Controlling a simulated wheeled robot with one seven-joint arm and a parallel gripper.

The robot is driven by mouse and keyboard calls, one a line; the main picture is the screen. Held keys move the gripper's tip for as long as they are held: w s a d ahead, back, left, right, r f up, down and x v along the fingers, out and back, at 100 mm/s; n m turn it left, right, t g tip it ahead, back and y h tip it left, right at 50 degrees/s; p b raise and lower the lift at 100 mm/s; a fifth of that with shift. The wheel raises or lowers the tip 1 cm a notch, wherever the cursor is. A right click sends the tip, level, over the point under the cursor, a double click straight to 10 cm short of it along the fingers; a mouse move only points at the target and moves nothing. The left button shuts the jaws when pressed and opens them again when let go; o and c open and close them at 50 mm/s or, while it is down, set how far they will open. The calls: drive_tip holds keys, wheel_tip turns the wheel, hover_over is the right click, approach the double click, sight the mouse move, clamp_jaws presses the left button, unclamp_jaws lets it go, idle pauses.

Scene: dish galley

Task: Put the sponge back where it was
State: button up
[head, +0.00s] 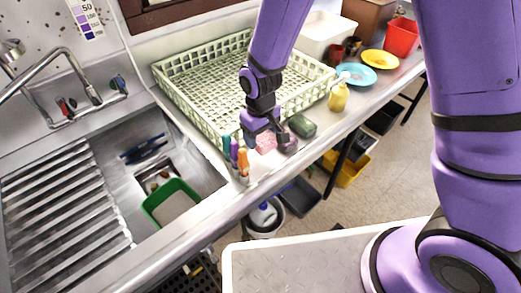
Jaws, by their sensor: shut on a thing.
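My gripper (268,135) points down at the front edge of the counter, before the green crate. It is shut on a pink sponge (265,143), which shows between its fingers. The fingers hide part of the sponge, and I cannot tell whether it touches the counter. Just left of the sponge stands a group of upright coloured handles (239,157), orange, purple and green, by a small whitish holder.
A green plastic crate (190,105) fills the counter behind my gripper. A dark green item (302,125) lies close right of it, then a yellow bottle (338,97). The steel sink (205,178) is left, with a green tub (172,205) inside. Blue (356,74) and yellow (380,60) dishes are farther right.

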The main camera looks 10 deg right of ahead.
sight(260, 158)
drive_tip(key=shift+f, duration=3.3)
drive_tip(key=shift+f, duration=0.1)
drive_tip(key=o, duration=0.9)
drive_tip(key=shift+c, duration=0.2)
